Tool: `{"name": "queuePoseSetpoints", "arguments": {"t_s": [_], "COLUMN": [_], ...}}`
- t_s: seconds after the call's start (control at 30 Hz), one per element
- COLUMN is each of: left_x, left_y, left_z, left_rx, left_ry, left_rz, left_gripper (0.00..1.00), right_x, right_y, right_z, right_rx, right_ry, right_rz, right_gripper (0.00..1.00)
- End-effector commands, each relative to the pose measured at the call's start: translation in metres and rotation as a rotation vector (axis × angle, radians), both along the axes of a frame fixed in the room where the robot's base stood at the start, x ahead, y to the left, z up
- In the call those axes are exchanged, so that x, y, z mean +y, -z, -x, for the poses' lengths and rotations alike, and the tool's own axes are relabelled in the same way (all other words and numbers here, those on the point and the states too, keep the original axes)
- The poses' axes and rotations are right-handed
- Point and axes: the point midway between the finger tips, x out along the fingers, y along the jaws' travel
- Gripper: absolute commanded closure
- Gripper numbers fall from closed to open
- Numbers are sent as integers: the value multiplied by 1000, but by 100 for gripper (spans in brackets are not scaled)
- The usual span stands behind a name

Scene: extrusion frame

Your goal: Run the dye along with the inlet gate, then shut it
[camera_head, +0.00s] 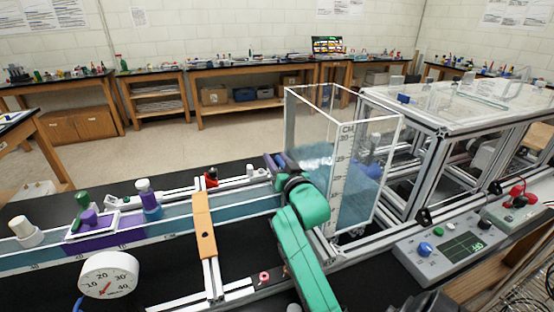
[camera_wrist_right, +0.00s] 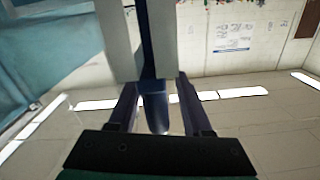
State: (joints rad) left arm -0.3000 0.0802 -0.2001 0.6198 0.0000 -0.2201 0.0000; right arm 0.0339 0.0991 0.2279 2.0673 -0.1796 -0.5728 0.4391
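A long clear flume channel (camera_head: 240,202) holds teal water, with a purple dye patch (camera_head: 130,236) in its left part. My right gripper (camera_head: 278,163) is at the channel's right end, beside the clear tank (camera_head: 345,185). In the right wrist view, my right gripper (camera_wrist_right: 160,95) has its fingers apart on either side of a dark blue handle (camera_wrist_right: 154,108). A dark upright strip, seemingly the inlet gate (camera_wrist_right: 147,35), rises beyond the handle. A gap shows beside the handle. In the head view my green wrist hides much of the gate area. My left gripper is not in view.
A dial gauge (camera_head: 108,275) stands before the channel. An orange block (camera_head: 204,226) crosses it. A green-topped fitting (camera_head: 83,204) and a purple-topped one (camera_head: 147,195) sit along it. A control box (camera_head: 450,247) lies at right.

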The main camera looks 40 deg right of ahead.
Motion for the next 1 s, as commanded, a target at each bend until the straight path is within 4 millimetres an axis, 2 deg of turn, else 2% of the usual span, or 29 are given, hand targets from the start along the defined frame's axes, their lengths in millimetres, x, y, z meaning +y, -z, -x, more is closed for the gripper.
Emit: {"name": "queuePoseSetpoints", "arguments": {"t_s": [0.17, 0.27, 0.6, 0.63, 0.83, 1.0], "left_x": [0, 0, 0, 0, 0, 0], "left_y": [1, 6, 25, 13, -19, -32], "left_z": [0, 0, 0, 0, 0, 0], "left_rx": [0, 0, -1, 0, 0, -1], "left_ry": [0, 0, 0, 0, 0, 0], "left_rz": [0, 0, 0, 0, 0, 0], "left_gripper": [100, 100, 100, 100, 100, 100], "right_x": [1, 5, 30, 30, 40, 46], "right_y": [0, 1, 2, -4, -7, -4], "right_z": [4, 15, 87, 90, 118, 135], "right_rx": [-2, -2, 0, 6, 8, 4], "right_ry": [0, 1, 1, 2, 2, 2], "right_rz": [2, 3, 0, -1, -3, 0], "right_gripper": [50, 50, 50, 50, 50, 50]}}
